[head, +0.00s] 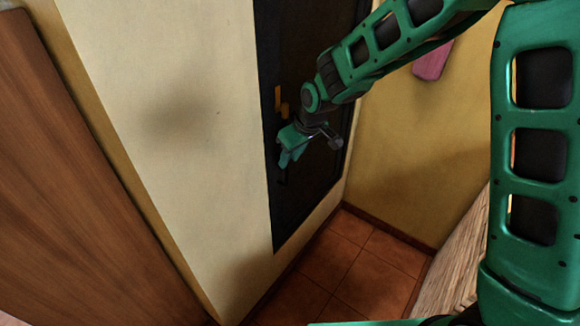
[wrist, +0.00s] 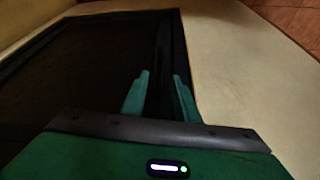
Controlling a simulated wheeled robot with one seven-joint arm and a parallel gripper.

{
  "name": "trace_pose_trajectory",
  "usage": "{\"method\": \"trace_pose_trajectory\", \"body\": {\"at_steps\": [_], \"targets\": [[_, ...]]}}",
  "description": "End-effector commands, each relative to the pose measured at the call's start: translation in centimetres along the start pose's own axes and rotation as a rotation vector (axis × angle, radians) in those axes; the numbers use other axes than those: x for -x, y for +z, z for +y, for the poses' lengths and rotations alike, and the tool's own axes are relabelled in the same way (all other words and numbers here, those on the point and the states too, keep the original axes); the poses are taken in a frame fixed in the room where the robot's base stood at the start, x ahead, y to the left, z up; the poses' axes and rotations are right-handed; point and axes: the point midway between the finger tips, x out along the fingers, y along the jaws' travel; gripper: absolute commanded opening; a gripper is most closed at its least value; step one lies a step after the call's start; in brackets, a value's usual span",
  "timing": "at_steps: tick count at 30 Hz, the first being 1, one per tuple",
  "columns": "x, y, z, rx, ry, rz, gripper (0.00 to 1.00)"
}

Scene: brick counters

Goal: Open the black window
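The black window (head: 300,205) is a tall dark panel in a dark frame, set in the cream wall in the head view. It looks closed, though my arm covers part of it. A small brass-coloured piece (head: 279,100) sits near its left edge, and a small dark piece shows just below my fingers. My green gripper (head: 287,158) is close to the window's left edge. In the wrist view the window (wrist: 75,75) fills the left side, and my two fingers (wrist: 162,95) are apart over its dark frame. I see nothing clearly held between them; contact is unclear.
Cream wall (head: 170,110) lies left of the window, with a brown wooden panel (head: 60,170) farther left. A yellow wall (head: 420,150) with a pink object (head: 432,62) meets it on the right. Tiled floor (head: 345,270) lies below, beside a light wooden-looking surface (head: 452,265).

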Motion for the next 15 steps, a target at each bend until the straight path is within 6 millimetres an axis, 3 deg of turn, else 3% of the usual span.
{"method": "trace_pose_trajectory", "body": {"at_steps": [6,15], "targets": [[-3.5,0.1,0.1,-0.001,0.0,-0.002,0.28],[-5.5,0.1,0.2,-0.002,0.001,0.0,0.28]]}}
